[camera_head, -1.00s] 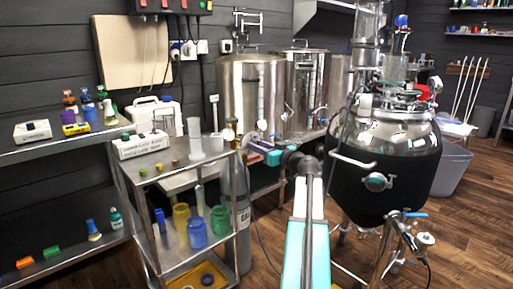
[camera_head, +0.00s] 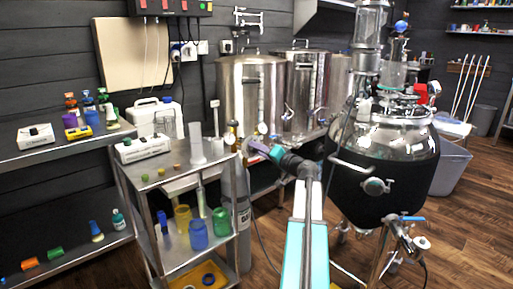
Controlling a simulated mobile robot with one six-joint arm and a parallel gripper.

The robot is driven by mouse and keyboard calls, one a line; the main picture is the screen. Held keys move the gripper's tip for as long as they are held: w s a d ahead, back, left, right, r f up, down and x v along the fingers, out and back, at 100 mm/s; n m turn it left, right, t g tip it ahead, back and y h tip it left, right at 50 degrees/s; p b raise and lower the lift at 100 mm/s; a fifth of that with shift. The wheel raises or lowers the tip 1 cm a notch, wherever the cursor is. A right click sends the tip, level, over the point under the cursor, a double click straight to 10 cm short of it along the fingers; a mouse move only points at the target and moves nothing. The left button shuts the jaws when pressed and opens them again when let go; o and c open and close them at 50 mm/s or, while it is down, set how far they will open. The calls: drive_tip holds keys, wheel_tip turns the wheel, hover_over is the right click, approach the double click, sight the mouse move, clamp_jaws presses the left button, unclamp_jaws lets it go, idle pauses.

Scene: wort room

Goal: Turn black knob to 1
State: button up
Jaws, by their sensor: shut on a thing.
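That thing is too small and too covered to make out. I cannot pick out the black knob or any number marks for certain; it may be behind the fingers.
A metal cart (camera_head: 176,182) with jars and small weights stands left of my gripper. Steel tanks (camera_head: 250,92) stand behind it. A large black-jacketed kettle (camera_head: 375,180) with pipes and valves stands close on the right. Wooden floor shows at the far right.

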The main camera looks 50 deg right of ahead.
drive_tip(key=m+p, duration=0.6)
drive_tip(key=m, duration=0.3)
drive_tip(key=shift+w+r+m+p, duration=0.1)
drive_tip(key=shift+m+p, duration=0.2)
drive_tip(key=shift+m, duration=0.1)
drive_tip(key=o, duration=1)
drive_tip(key=shift+f, duration=0.2)
drive_tip(key=shift+s, duration=0.2)
drive_tip(key=s, duration=0.9)
drive_tip(key=s+a+p, duration=0.1)
drive_tip(key=s, duration=0.3)
drive_tip(key=shift+s, duration=0.25)
